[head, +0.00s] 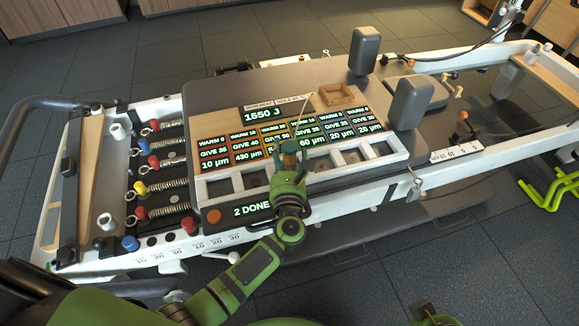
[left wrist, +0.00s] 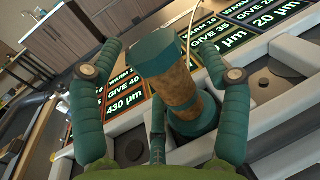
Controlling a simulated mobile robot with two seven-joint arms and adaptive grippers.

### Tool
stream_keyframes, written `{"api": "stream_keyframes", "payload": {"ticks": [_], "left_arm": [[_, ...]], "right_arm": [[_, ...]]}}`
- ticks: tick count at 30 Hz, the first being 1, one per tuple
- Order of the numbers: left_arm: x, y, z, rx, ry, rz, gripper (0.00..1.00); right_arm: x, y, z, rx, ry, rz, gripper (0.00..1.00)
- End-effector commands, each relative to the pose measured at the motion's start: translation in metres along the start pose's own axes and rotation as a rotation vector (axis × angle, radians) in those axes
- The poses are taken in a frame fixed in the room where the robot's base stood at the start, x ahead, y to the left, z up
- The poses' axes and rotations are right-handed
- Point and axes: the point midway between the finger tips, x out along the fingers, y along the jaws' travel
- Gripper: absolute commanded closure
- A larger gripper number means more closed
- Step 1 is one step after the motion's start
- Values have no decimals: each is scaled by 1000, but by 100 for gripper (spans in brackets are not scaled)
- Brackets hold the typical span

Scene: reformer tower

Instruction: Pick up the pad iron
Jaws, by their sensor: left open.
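The pad iron, as I take it, is an upright tool with a brown cork-like grip and teal ends (left wrist: 172,85). It stands at the row of white-framed slots on the reformer, and a thin pale cord rises near it. My left gripper (left wrist: 160,75) is open, with one finger on each side of the tool and a visible gap at both sides. In the head view my left gripper (head: 289,165) reaches in from below and partly hides the tool. Only a green piece of my right side shows at the bottom edge; its gripper is not seen.
A lit panel (head: 262,112) with WARM, GIVE and µm readings lies behind the slots (head: 345,158). A wooden square frame (head: 336,95) sits above it. Coloured springs (head: 165,185) are at left, dark shoulder blocks (head: 411,102) at right. A dark rail curves at far left.

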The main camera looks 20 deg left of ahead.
Motion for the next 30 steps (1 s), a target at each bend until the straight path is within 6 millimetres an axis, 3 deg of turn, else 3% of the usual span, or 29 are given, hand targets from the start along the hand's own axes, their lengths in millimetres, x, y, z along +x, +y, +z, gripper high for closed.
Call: {"api": "stream_keyframes", "payload": {"ticks": [8,9,14,15,30], "left_arm": [[6,0,0,1,1,0,24],[6,0,0,1,1,0,32],[5,0,0,1,0,0,96],[5,0,0,1,0,0,100],[6,0,6,-1,-3,0,100]], "right_arm": [[-1,0,-3,-1,14,1,60],[-1,0,-3,-1,14,1,60],[0,0,-3,-1,14,1,60],[0,0,-3,-1,14,1,60],[-1,0,-4,-2,16,0,60]]}}
